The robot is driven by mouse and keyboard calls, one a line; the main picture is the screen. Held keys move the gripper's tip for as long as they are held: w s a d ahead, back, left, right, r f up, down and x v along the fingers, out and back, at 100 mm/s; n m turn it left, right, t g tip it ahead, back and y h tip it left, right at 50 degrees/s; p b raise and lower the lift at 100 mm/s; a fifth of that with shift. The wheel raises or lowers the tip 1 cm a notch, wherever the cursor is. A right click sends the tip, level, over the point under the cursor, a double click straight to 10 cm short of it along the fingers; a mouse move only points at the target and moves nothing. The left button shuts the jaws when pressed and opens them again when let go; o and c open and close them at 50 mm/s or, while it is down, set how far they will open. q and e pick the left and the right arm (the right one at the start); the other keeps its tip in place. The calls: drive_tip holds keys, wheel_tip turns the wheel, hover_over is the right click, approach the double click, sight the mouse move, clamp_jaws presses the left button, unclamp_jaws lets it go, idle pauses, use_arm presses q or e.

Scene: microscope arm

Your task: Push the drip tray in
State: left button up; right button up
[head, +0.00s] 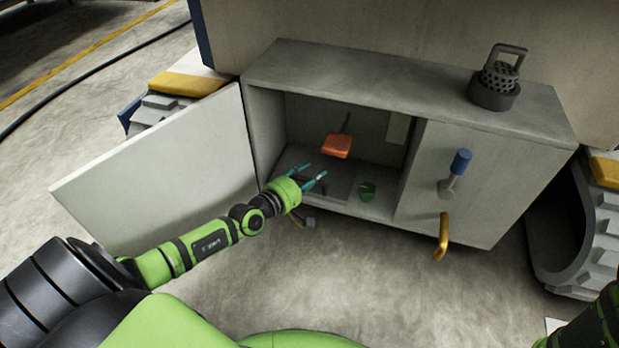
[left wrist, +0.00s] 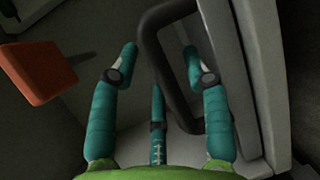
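The drip tray appears to be the flat grey piece (head: 338,188) on the floor of the open cabinet compartment. In the left wrist view, a dark loop handle (left wrist: 172,70) stands beside a grey panel (left wrist: 222,45) that seems to be part of it. My left gripper (head: 317,173) reaches into the compartment at the tray's left side. Its teal fingers are spread apart, with the dark handle showing between them in the left wrist view (left wrist: 160,65). I cannot tell whether they touch it. My right gripper is out of view.
The cabinet (head: 370,75) has its left door (head: 165,175) swung open beside my left arm. An orange block (head: 337,146) is above the tray, and a green item (head: 367,191) lies right of it.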

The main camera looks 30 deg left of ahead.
use_arm(q)
drive_tip(key=shift+s, duration=0.15)
drive_tip(key=shift+s, duration=0.55)
drive_tip(key=v, duration=1)
drive_tip(key=shift+s+a+r, duration=0.15)
drive_tip(key=shift+s+r, duration=0.05)
drive_tip(key=shift+s, duration=0.15)
